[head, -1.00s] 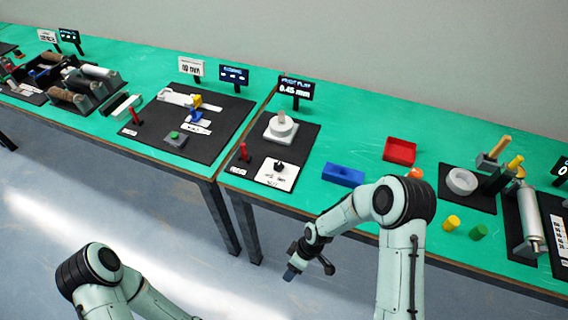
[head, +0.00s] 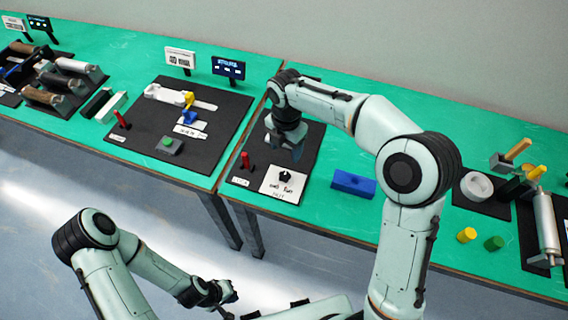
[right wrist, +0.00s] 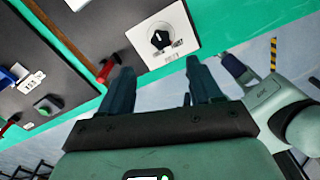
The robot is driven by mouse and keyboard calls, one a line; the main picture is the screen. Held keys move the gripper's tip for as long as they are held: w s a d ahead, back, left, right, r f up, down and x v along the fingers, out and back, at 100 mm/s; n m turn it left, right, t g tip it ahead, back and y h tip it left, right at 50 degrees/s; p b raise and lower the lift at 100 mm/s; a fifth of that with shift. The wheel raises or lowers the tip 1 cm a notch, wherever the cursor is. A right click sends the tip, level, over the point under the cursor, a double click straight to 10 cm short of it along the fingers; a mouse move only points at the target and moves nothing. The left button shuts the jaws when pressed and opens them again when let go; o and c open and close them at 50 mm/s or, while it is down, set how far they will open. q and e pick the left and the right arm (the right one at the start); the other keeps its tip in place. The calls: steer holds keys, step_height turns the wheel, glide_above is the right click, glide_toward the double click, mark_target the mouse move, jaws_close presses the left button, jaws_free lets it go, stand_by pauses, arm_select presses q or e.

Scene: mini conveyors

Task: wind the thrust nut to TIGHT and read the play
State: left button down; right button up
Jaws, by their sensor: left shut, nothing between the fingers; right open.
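The black pointer knob (head: 285,175), which I take for the thrust nut, stands on a white plate (head: 272,188) with small black lettering. In the right wrist view the knob (right wrist: 160,39) is clear, but its lettering is too small to read. My right gripper (head: 284,148) is open and empty over the black mat, just behind the knob and apart from it. In the right wrist view its fingers (right wrist: 160,66) are spread below the plate. My left gripper (head: 226,298) is shut and empty, low in front of the table. The play display is hidden behind my right arm.
A red lever (head: 245,160) stands left of the white plate. A blue block (head: 353,184) lies to the right. Yellow and green cylinders (head: 467,235) stand further right.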

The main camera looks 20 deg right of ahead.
mark_target(286, 173)
step_height(286, 173, down, 12)
steer(key=shift+f+b, duration=0.1)
steer(key=shift+b, duration=0.45)
arm_select(q)
steer(key=shift+s+f, duration=0.75)
steer(key=shift+f, duration=0.15)
arm_select(e)
steer(key=c, duration=1.1)
